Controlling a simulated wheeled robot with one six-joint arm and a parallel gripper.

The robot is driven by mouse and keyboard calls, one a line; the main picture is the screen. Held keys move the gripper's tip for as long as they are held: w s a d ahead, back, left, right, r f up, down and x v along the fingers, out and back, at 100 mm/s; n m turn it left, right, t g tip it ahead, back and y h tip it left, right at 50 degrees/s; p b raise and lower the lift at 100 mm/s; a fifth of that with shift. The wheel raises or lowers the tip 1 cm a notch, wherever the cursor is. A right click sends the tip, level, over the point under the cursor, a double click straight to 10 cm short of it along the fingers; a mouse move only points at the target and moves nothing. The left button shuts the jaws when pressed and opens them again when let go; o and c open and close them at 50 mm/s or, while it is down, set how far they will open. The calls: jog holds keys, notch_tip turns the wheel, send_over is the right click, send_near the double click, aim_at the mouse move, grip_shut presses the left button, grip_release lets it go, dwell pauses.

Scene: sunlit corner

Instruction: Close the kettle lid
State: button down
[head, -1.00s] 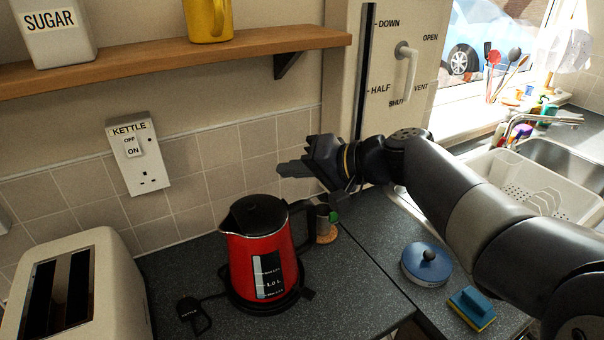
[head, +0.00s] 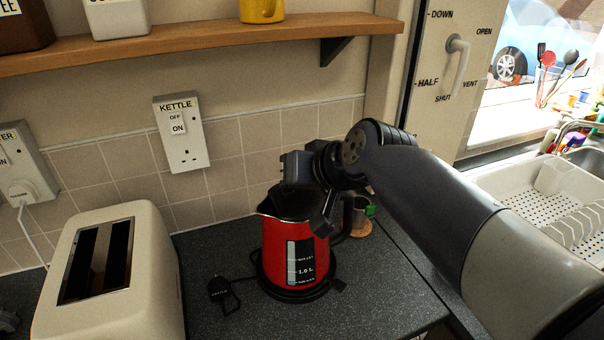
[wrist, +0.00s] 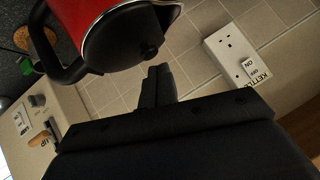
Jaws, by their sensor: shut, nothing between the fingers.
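The red kettle (head: 281,248) stands upright on its black base on the dark worktop in the head view. My gripper (head: 297,168) is over the kettle top. Its shut, empty fingers (wrist: 158,82) appear close to the knob in the wrist view; contact cannot be told.
A cream toaster (head: 122,270) stands left of the kettle. A shelf (head: 210,47) and a KETTLE wall socket (head: 181,133) are behind. A white dish rack (head: 530,205) is at right.

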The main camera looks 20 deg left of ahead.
jog(key=shift+s+a+f+b, duration=0.3)
jog(key=shift+a+f+b, duration=0.05)
jog(key=shift+f+b, duration=0.2)
jog(key=shift+f, duration=0.15)
notch_tip(320, 180, up, 4)
jog(key=p, duration=0.3)
jog(key=shift+s, duration=0.1)
jog(key=s+d+r, duration=0.4)
jog(key=s+r, duration=0.2)
jog(key=r, duration=0.1)
jog(key=shift+s+d+b, duration=0.15)
jog(key=shift+d+b, duration=0.05)
jog(key=shift+b, duration=0.25)
jog(key=shift+a+f, duration=0.1)
jog(key=shift+f, duration=0.05)
jog(key=p, duration=0.1)
send_over(291, 207)
notch_tip(291, 207, down, 6)
jog(key=shift+f, duration=0.2)
notch_tip(291, 207, down, 3)
jog(key=shift+r+b, duration=0.2)
jog(key=shift+b, duration=0.8)
jog(key=shift+f+b, duration=0.55)
jog(key=shift+f, duration=0.25)
